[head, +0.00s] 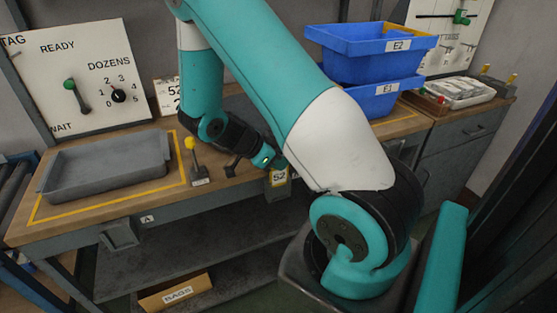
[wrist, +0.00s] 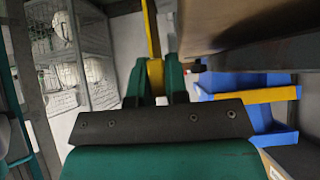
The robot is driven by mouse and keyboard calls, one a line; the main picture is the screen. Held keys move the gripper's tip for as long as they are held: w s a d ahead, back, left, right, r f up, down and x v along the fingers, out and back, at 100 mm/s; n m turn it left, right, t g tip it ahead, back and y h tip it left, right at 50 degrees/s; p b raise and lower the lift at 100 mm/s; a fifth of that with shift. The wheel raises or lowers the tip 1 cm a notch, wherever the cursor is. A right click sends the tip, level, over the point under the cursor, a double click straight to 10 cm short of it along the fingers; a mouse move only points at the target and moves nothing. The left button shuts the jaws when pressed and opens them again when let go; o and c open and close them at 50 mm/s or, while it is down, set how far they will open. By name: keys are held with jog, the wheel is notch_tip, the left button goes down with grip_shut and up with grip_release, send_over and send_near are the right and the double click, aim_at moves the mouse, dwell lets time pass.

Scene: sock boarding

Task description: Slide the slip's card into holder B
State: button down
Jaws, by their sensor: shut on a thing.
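My gripper (head: 272,161) is at the front edge of the bench, left of the large arm link. In the wrist view its two teal fingers (wrist: 157,82) are shut on a narrow yellow piece, which I take to be the card (wrist: 155,72) seen edge-on. In the head view a small card marked 52 (head: 279,176) shows just below the fingertips. A dark grey piece is around it, and I cannot tell whether the card is inside a holder or in front of one. No B label is readable. A grey holder (head: 119,235) hangs on the bench front beside label A.
A grey tray (head: 107,164) lies on the bench (head: 60,233) inside a yellow outline. A yellow-knobbed lever (head: 190,144) stands between tray and gripper. A bags box (head: 175,291) sits below.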

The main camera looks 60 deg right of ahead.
jog(key=shift+f+b, duration=0.45)
jog(key=shift+f, duration=0.15)
jog(key=c, duration=1.1)
grip_release()
jog(key=shift+o, duration=0.2)
jog(key=shift+w, duration=0.1)
jog(key=shift+w+r, duration=0.1)
jog(key=shift+r, duration=0.05)
jog(key=v, duration=1.7)
jog(key=shift+s+a, duration=0.2)
jog(key=shift+a, duration=0.05)
jog(key=shift+p, duration=0.3)
